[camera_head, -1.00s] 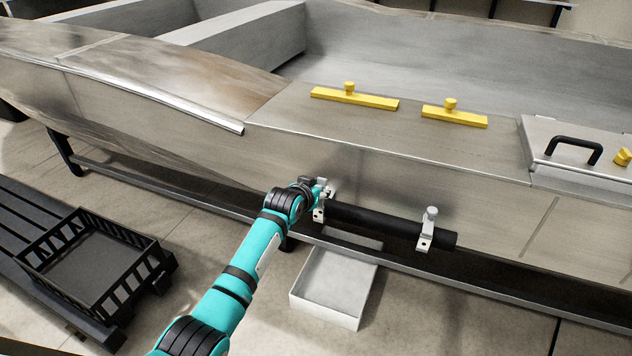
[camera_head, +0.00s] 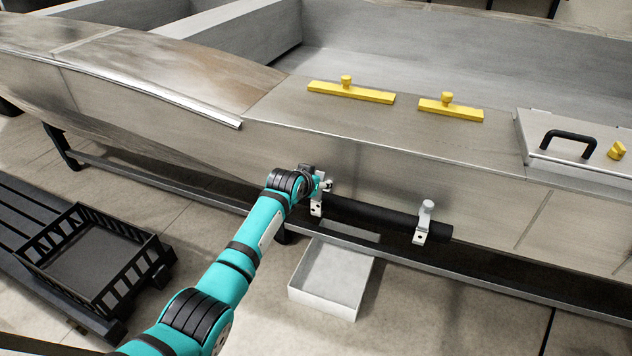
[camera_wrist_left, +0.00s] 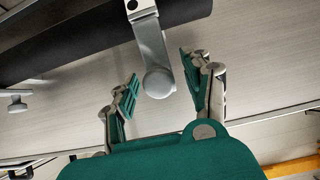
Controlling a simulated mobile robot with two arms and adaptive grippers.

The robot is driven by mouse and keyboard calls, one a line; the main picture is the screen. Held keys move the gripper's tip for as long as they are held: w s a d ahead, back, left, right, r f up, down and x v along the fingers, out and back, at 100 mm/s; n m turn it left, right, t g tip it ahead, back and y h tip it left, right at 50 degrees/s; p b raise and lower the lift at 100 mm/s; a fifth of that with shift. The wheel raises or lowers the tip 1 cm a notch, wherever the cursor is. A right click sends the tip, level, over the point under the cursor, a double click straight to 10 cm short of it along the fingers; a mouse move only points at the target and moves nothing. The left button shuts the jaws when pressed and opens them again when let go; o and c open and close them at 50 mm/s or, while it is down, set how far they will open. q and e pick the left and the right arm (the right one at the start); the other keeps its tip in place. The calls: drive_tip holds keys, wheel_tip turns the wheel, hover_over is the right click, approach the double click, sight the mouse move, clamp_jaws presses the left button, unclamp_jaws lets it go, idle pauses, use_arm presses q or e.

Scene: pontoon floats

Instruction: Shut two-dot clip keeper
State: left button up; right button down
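A black tube (camera_head: 365,213) runs along the side of the metal boat, held by two metal clips. The left clip (camera_head: 316,209) is partly hidden by my left gripper (camera_head: 323,184). The right clip (camera_head: 422,236) has a pale keeper with a rounded knob (camera_head: 427,206) standing above the tube. In the left wrist view, my left gripper (camera_wrist_left: 160,86) is open. A grey keeper arm (camera_wrist_left: 150,42) with a round knob (camera_wrist_left: 158,82) lies between its fingers, with visible gaps on both sides. One dark dot shows on this clip; the full dot marking is cut off. My right gripper is not in view.
A white open box (camera_head: 332,290) stands on the floor below the tube. A black crate (camera_head: 90,265) sits on a dark slatted stand at left. Yellow bars (camera_head: 350,92) and a black-handled lid (camera_head: 570,145) are on the boat's deck.

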use_arm(q)
drive_tip(key=v, duration=1.2)
idle(0.3)
